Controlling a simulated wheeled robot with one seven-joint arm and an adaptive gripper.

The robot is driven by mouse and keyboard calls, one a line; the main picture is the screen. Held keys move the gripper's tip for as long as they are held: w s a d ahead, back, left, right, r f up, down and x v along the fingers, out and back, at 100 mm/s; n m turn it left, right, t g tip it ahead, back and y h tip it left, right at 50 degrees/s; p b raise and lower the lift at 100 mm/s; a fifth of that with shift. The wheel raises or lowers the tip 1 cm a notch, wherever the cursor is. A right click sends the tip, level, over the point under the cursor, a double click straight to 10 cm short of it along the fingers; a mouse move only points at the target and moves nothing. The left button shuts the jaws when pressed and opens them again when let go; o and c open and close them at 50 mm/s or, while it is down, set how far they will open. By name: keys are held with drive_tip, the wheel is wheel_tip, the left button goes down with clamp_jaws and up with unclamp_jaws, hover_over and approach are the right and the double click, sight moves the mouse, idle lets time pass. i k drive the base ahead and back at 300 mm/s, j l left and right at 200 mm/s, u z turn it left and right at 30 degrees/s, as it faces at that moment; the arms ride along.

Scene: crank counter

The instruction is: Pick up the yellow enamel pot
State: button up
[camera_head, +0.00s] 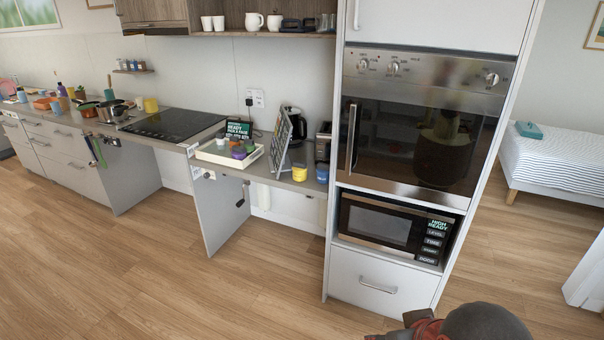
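Two small yellow vessels show on the counter, both too small to tell which is the enamel pot. One yellow vessel (299,173) stands near the front edge of the right counter part, left of a blue cup (322,173). The other yellow vessel (150,105) stands at the back of the left counter, left of the black hob. Both appear upright. Dark and red parts of my own arm show at the bottom right edge, far from both vessels. My gripper's fingers are not in view.
A white tray (212,158) with small items, a tilted dark panel (282,146) and a black coffee maker (298,127) crowd the right counter part. A tall oven cabinet (335,165) stands to its right. The wooden floor (190,285) in front is clear.

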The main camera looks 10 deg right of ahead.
sight(299, 169)
drive_tip(key=i+z, duration=0.15)
drive_tip(key=i, duration=0.3)
drive_tip(key=i+j+z, duration=0.2)
drive_tip(key=i, duration=0.3)
drive_tip(key=i+j+z, duration=0.15)
drive_tip(key=i, duration=0.3)
drive_tip(key=i+j+z, duration=0.2)
drive_tip(key=i, duration=0.25)
drive_tip(key=i+j, duration=0.1)
drive_tip(key=i, duration=0.35)
drive_tip(key=i+j+z, duration=0.15)
drive_tip(key=i, duration=0.3)
